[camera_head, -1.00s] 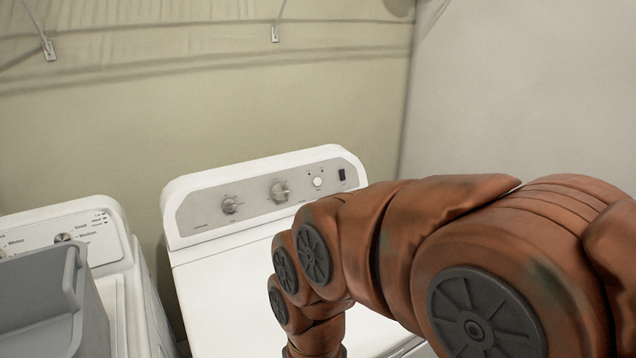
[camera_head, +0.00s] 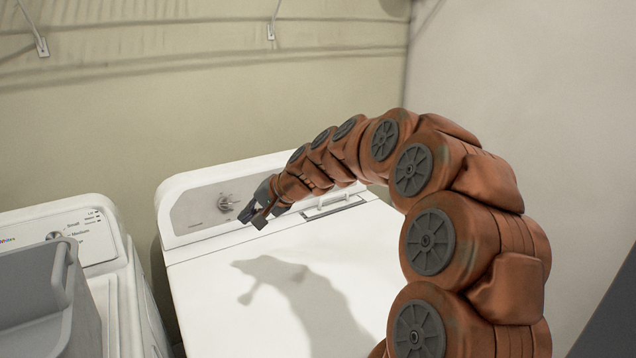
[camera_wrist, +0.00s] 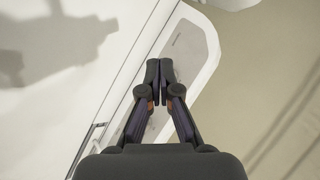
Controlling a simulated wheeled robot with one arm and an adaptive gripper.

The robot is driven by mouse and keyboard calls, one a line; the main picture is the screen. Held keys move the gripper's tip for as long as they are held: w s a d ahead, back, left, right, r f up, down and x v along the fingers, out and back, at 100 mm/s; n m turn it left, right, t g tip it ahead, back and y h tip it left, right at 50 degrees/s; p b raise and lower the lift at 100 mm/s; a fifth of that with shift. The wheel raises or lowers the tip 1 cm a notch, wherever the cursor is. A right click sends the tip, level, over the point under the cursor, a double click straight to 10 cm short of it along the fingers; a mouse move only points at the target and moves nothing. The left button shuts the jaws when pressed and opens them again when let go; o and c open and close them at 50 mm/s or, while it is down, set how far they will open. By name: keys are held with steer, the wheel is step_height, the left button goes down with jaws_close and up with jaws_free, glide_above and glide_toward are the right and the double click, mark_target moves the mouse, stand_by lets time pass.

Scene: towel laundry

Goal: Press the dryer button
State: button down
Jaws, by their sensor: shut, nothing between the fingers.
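The white dryer (camera_head: 205,300) stands in the middle of the head view, with a grey control panel (camera_head: 190,212) along its raised back. One knob (camera_head: 226,202) shows near the panel's left part. The button and the panel's right part are hidden behind my arm. My gripper (camera_head: 249,217) is shut and empty, just in front of the panel near the knob. Contact cannot be told. In the wrist view, my shut gripper (camera_wrist: 159,70) has its fingertips together over the panel (camera_wrist: 187,42). No button shows there.
A white washer (camera_head: 118,270) with its own dial panel stands at the left. A grey basket (camera_head: 35,300) sits on it. The dryer top is bare, with a slotted lid (camera_head: 335,208) near its back. Walls close off the back and right.

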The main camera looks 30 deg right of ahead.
steer(key=w+d+f+m+t+h, duration=0.1)
steer(key=w+d+m+h, duration=0.1)
steer(key=d, duration=0.8)
steer(key=w+d+f+m+t+h, duration=0.1)
steer(key=w+d+m+t+h, duration=0.1)
steer(key=d, duration=0.9)
steer(key=w+d+f+m+t+h+b, duration=0.1)
steer(key=w+d+m, duration=0.3)
steer(key=d, duration=0.7)
steer(key=shift+m+t+h, duration=0.3)
steer(key=shift+m+h, duration=0.2)
steer(key=shift+m, duration=0.3)
steer(key=shift+w, duration=0.15)
steer(key=shift+p+x, duration=2)
steer(key=shift+x, duration=4.95)
